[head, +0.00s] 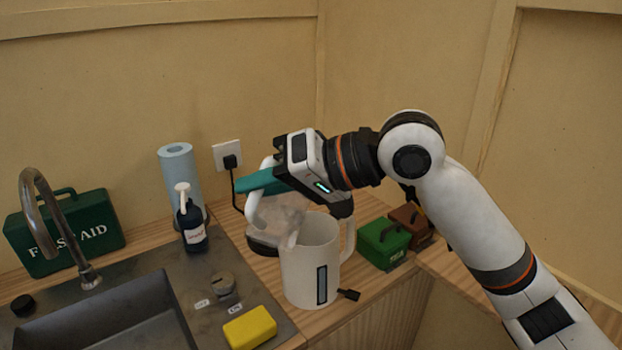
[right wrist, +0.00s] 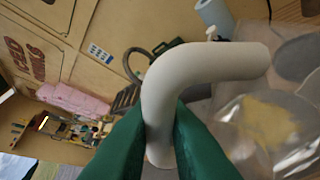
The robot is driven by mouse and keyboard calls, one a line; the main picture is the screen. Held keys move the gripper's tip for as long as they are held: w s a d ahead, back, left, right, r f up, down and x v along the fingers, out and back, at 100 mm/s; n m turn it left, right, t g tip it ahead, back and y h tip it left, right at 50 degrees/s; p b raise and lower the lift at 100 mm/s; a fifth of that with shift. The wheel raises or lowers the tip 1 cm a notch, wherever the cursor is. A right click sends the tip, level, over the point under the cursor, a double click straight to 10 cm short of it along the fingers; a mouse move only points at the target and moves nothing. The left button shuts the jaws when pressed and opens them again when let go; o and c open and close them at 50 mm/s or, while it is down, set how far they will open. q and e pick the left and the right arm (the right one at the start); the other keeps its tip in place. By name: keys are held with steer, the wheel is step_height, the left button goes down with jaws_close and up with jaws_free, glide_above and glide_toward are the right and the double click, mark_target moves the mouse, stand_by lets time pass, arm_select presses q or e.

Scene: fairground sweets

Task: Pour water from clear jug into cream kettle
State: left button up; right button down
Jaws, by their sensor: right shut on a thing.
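The clear jug (head: 283,212) is tilted above the cream kettle (head: 308,262), overlapping its rim in the head view. My right gripper (head: 254,187) is shut on the jug's pale handle, up and left of the kettle. In the right wrist view the green fingers (right wrist: 162,122) pinch the curved handle (right wrist: 205,68), with the see-through jug body (right wrist: 268,125) to the right. The kettle stands upright on the wooden counter, its handle to the right and a dark level window in front. I cannot tell whether water is flowing. My left gripper is not in view.
A yellow sponge (head: 250,327) lies in front of the kettle. A dark pump bottle (head: 193,228), blue paper roll (head: 180,178) and green first aid box (head: 66,233) stand left, behind the sink (head: 100,323). Green (head: 382,243) and brown (head: 411,224) boxes sit right.

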mark_target(268, 160)
steer(key=shift+w+d+r+m+g+y, duration=0.15)
steer(key=shift+w+r+m, duration=0.1)
steer(key=shift+r, duration=0.2)
steer(key=shift+w+d+r+m+g+y, duration=0.15)
steer(key=shift+w+r+m, duration=0.1)
steer(key=shift+r, duration=0.15)
steer(key=shift+w+d+r+m, duration=0.1)
steer(key=shift+w+r+m, duration=0.3)
steer(key=shift+r, duration=0.25)
steer(key=shift+r+g, duration=0.1)
steer(key=shift+g, duration=0.2)
steer(key=shift+w+d+r+m+y, duration=0.2)
steer(key=shift+w+r+m+y, duration=0.15)
steer(key=shift+w, duration=0.1)
steer(key=shift+w+d+r+m+p, duration=0.15)
steer(key=shift+w+r+m+p, duration=0.1)
steer(key=shift+w+r+p, duration=0.1)
stand_by(0.6)
steer(key=shift+w+d+r+m+g+y+p, duration=0.2)
steer(key=shift+w+p, duration=0.1)
steer(key=shift+p, duration=0.1)
steer(key=shift+w+d+r+m+g+y+p, duration=0.1)
steer(key=shift+w+g+p, duration=0.15)
steer(key=shift+p, duration=0.1)
